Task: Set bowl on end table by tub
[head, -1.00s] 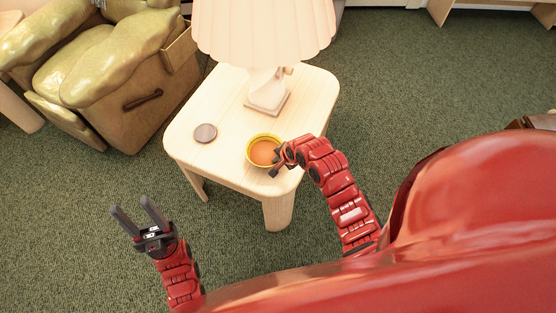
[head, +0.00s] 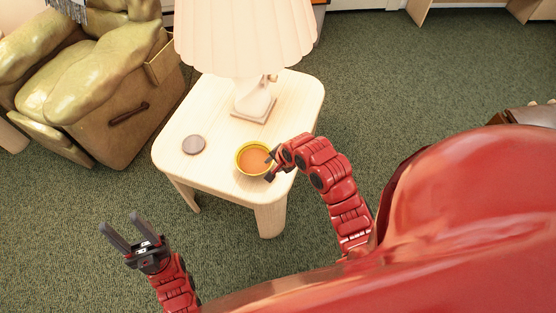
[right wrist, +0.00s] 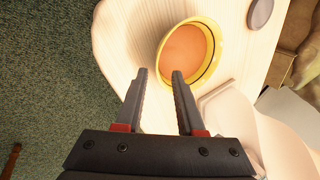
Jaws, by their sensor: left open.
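A yellow bowl (head: 247,172) with an orange inside stands upright on the pale wooden end table (head: 222,113), near its front edge. My right gripper (head: 270,166) is at the bowl's right side in the head view. In the right wrist view, the bowl (right wrist: 214,62) lies just beyond the fingertips of my right gripper (right wrist: 160,73). Its fingers are apart. The right fingertip overlaps the bowl's rim in the picture; I cannot tell if it touches. My left gripper (head: 117,231) is open and empty over the carpet, left of the table. No tub is identifiable.
A lamp (head: 252,103) with a large pleated shade stands behind the bowl on the table. A round grey disc (head: 193,145) lies left of the bowl. A green armchair (head: 95,85) stands at the upper left.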

